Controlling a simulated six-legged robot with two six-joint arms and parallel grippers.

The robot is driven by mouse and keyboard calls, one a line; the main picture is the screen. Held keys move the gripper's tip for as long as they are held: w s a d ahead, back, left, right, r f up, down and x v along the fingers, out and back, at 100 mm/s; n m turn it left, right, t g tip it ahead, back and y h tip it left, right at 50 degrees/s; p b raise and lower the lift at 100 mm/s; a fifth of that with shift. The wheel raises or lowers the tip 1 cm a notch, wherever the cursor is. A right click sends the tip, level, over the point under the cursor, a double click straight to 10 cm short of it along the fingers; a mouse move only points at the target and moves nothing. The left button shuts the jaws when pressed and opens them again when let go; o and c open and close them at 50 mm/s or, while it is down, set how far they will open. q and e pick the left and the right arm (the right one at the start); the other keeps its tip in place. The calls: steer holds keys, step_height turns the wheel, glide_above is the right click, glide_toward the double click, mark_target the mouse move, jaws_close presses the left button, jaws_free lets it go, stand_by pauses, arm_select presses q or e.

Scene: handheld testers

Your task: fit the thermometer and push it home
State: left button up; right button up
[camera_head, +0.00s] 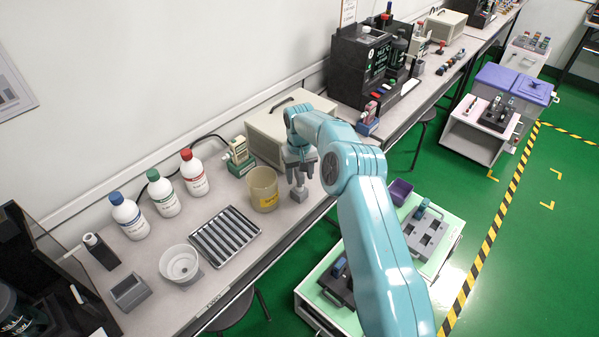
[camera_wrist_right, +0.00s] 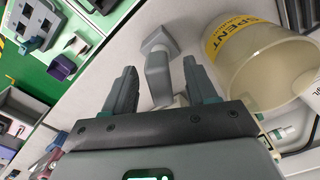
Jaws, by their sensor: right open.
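My right gripper (camera_head: 299,176) hangs over the bench, pointing down, right of the yellow-labelled beaker. In the right wrist view its two fingers (camera_wrist_right: 162,80) are spread apart. A grey post with a square block end (camera_wrist_right: 158,52) shows between and beyond the fingers; I cannot tell if they touch it. Its grey block (camera_head: 299,194) shows just below the fingers in the head view, at the bench's front edge. I cannot make out a thermometer for certain. A green-and-cream handheld tester (camera_head: 239,157) stands behind the beaker. My left gripper is not in view.
The translucent beaker (camera_head: 263,188), marked SPENT in the wrist view (camera_wrist_right: 262,62), stands close beside my right gripper. A beige case (camera_head: 275,128) is behind it. A ribbed tray (camera_head: 225,236), a white bowl (camera_head: 180,263) and three capped bottles (camera_head: 162,192) stand to the left.

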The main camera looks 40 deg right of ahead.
step_height(320, 180, up, 8)
steer(key=shift+f+b, duration=0.15)
steer(key=shift+b, duration=0.25)
step_height(320, 180, up, 9)
steer(key=p, duration=0.2)
steer(key=shift+f, duration=0.15)
steer(key=shift+s, duration=0.1)
